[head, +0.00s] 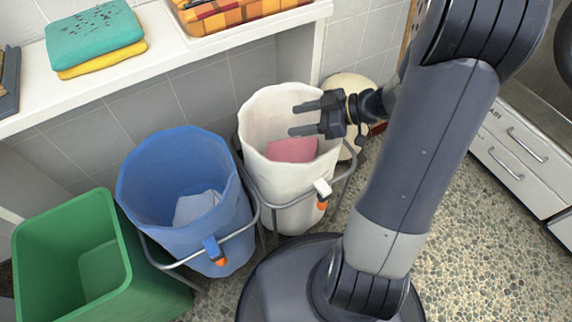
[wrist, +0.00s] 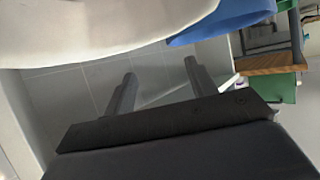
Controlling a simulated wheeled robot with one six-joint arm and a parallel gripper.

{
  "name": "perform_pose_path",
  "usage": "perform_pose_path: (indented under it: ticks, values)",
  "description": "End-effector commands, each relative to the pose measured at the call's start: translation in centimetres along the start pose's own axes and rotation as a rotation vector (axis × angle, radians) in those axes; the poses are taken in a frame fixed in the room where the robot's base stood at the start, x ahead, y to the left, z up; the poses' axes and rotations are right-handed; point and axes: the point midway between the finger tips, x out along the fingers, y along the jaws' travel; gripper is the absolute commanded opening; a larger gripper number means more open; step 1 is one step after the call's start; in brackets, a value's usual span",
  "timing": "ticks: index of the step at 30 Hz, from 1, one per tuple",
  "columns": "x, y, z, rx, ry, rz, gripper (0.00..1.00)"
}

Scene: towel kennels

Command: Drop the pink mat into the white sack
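The white sack (head: 285,208) hangs in a metal stand below the shelf in the head view. Its pale rim fills the upper left of the wrist view (wrist: 90,30). The pink mat (head: 292,149) shows inside the white sack, below its rim; its lower part is hidden by the sack's front wall. My gripper (head: 298,119) is over the sack's mouth, above the mat, with its two fingers apart and nothing between them. The fingers also show apart and empty in the wrist view (wrist: 158,78).
A blue sack (head: 150,222) with a pale cloth (head: 198,206) inside stands left of the white sack. A green bin (head: 60,290) is at far left. Folded teal (head: 95,35) and yellow (head: 105,62) towels lie on the white shelf (head: 30,105). Drawers (head: 515,150) are at right.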

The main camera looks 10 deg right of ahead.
Motion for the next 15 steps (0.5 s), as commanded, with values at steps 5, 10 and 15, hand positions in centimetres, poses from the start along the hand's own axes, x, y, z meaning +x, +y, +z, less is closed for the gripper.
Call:
perform_pose_path:
  ticks: [5,10,15]
  values:
    - [0.0,0.0,0.0,0.000,0.000,0.000,0.61]
    - [-0.1,0.0,0.0,0.000,0.000,0.001,0.61]
    - [-1.7,0.1,-0.1,0.000,0.000,0.005,0.61]
